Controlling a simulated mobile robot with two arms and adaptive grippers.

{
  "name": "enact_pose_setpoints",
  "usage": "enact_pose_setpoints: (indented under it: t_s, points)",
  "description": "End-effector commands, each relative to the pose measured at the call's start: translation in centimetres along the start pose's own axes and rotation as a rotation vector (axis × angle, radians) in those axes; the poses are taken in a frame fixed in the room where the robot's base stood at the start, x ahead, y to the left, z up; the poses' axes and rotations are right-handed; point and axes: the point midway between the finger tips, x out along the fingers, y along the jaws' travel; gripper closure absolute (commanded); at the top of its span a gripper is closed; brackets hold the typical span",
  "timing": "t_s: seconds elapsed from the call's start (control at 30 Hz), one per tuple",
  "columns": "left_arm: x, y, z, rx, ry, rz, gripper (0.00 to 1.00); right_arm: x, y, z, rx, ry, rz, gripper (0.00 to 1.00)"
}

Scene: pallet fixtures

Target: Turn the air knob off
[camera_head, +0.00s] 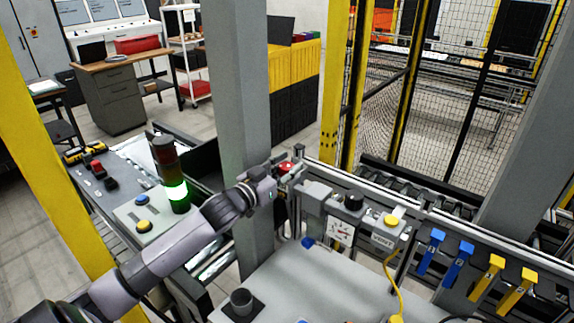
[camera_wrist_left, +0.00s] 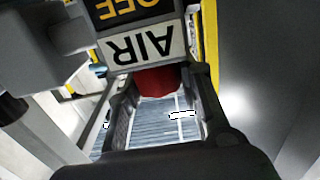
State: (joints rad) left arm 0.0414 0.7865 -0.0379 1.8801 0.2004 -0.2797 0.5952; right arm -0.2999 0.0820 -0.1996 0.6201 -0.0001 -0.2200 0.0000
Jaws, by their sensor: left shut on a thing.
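In the head view the red knob (camera_head: 287,166) is small at the left end of the fixture rail. My left gripper (camera_wrist_left: 160,100) has one finger on each side of the knob and is shut on it. In the head view the left gripper (camera_head: 282,178) reaches the knob from the left, beside the grey post. Which way the knob is turned is hard to tell. My right gripper is not in view.
A grey post (camera_head: 243,90) stands close behind my left wrist. A signal tower (camera_head: 172,180) with a lit green lamp stands left. The rail carries a box with a yellow button (camera_head: 391,221) and blue and yellow clamps (camera_head: 490,275). A grey plate (camera_head: 310,285) lies in front.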

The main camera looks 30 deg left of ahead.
Motion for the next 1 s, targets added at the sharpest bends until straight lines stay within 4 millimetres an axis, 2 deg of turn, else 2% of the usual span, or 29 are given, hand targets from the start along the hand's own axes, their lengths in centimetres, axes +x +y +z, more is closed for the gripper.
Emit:
enact_pose_setpoints:
  t_s: [0.37, 0.4, 0.7, 1.0]
  points:
    - [0.01, 0.02, -0.08, -0.001, 0.002, 0.004, 0.95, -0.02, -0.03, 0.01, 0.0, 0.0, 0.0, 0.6]
    - [0.01, 0.02, -0.08, -0.002, 0.002, 0.004, 0.65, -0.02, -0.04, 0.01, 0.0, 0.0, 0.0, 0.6]
    - [0.01, 0.02, -0.02, -0.001, 0.001, 0.003, 0.46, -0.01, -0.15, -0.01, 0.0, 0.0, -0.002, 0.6]
    - [-0.12, 0.02, 0.04, -0.001, 0.0, 0.003, 0.46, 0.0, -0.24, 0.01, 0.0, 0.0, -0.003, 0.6]
